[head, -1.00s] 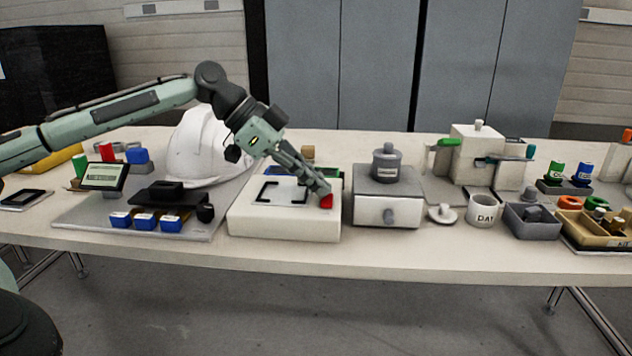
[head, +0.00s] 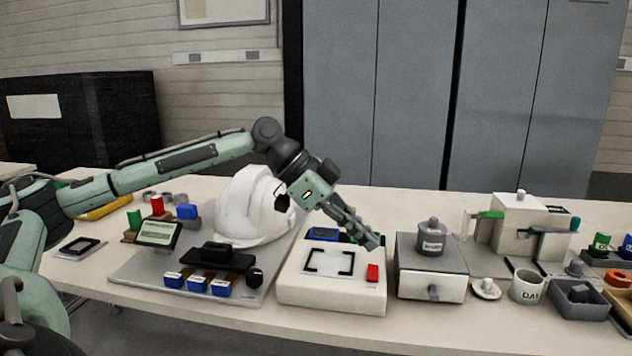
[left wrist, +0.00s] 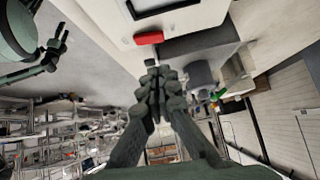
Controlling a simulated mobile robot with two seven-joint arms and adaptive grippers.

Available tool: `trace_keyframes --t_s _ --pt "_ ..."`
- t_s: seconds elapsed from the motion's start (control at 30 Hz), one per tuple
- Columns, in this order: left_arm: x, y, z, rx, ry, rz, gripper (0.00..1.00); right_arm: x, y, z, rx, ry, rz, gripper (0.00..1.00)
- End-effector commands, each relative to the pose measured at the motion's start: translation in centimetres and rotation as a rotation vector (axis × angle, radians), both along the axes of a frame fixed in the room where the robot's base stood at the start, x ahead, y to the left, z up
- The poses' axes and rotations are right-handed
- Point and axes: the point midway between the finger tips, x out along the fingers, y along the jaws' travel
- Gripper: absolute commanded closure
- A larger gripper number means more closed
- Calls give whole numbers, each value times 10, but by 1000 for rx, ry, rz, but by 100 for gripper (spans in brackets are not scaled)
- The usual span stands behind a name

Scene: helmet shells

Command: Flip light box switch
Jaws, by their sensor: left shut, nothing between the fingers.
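The light box (head: 326,292) is a white box on the table with black corner marks around a pale panel (head: 328,262). Its red switch (head: 373,273) is at the front right of the top. I cannot tell which way the switch is tilted or whether the panel is lit. My left gripper (head: 374,243) is shut and empty, just above and behind the switch, apart from it. In the left wrist view the red switch (left wrist: 149,37) lies just beyond the closed fingertips (left wrist: 151,66). A dark gripper (left wrist: 54,56), seemingly my right one, shows at the upper left there, its jaws unclear.
A grey-topped drawer unit (head: 432,285) with a grey lidded jar (head: 431,238) stands close right of the light box. A white helmet shell (head: 245,205) and a grey board (head: 140,268) with blue bins are to the left. A white mug (head: 526,286) stands further right.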

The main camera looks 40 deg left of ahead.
Motion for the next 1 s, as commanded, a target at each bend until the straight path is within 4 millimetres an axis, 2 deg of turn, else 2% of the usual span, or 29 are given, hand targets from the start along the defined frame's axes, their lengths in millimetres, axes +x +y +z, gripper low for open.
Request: trace_keyframes --t_s 0.03,0.3,0.5,1.0 --pt "-4 9 7 2 -1 5 100 3 0 3 -1 -7 0 60" --pt "-26 40 44 1 -3 6 100 5 0 17 -9 -11 1 60" --pt "-37 55 64 1 -2 3 100 6 -1 24 -13 -14 1 60" --pt "-40 59 70 0 -1 1 100 7 -1 27 -14 -15 1 60"
